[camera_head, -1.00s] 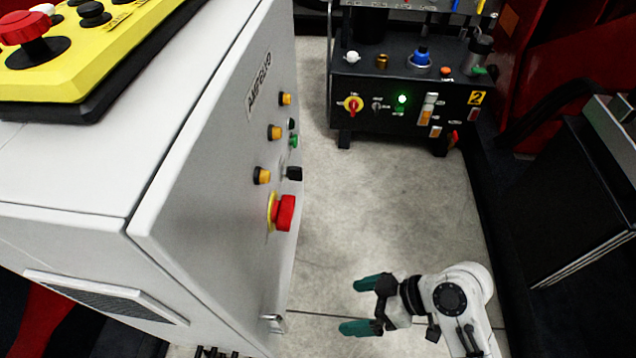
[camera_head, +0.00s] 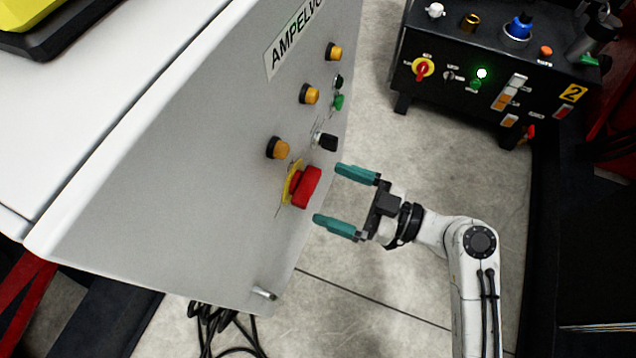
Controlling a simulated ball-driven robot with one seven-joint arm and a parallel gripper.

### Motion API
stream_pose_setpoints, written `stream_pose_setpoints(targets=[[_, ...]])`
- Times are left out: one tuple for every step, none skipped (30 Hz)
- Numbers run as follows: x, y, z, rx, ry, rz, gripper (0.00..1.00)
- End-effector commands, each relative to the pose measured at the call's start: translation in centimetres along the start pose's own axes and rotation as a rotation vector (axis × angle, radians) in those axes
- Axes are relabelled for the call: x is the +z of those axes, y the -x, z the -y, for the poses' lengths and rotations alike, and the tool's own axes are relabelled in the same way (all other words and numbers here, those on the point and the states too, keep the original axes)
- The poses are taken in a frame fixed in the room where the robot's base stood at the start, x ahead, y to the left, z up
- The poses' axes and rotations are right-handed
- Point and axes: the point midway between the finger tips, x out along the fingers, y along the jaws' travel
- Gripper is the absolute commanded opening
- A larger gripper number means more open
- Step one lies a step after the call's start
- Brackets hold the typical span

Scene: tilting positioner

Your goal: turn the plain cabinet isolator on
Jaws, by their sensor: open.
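The plain grey cabinet (camera_head: 190,180) fills the left of the view, with a label reading in part AMPELVO. On its panel a red knob (camera_head: 308,187) sits on a yellow backing plate (camera_head: 291,184); it looks like the isolator, but its marked position is not readable. My gripper (camera_head: 329,194) is open and empty. Its two teal fingers point left at the red knob, one a little above and one a little below its level. A small gap seems to separate the fingertips from the knob.
A black selector (camera_head: 327,141), amber buttons (camera_head: 279,148) and a green button (camera_head: 339,102) sit above the knob. A small latch (camera_head: 264,293) is low on the panel. Cables (camera_head: 222,328) lie below. A black unit (camera_head: 450,90) marked 2 stands behind. Floor between is clear.

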Motion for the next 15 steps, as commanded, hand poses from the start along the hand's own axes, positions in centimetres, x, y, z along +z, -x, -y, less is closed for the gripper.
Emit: stream_pose_setpoints(targets=[[0.0,-1.0,0.0,-0.002,0.001,-0.002,1.00],[0.0,-1.5,0.0,-0.003,0.002,-0.001,1.00],[0.0,-2.1,0.1,-0.002,0.002,-0.001,1.00],[0.0,-2.5,0.0,-0.002,0.002,-0.001,1.00],[0.0,-2.8,0.0,-0.002,0.002,-0.001,1.00],[0.0,-3.2,0.0,-0.002,0.001,0.000,1.00],[0.0,-3.5,0.0,-0.001,0.001,-0.001,1.00],[0.0,-3.7,0.0,0.000,0.001,-0.001,1.00],[0.0,-4.0,0.0,0.000,0.000,0.000,1.00],[0.0,-4.1,0.0,0.000,0.000,0.000,1.00],[0.0,-4.2,0.0,0.000,0.000,0.000,1.00],[0.0,-4.3,0.0,0.001,0.000,0.001,1.00],[0.0,-4.4,0.0,0.001,0.000,0.001,1.00],[0.0,-4.4,0.0,0.001,0.000,0.001,1.00],[0.0,-4.4,0.0,0.001,0.000,0.001,1.00]])
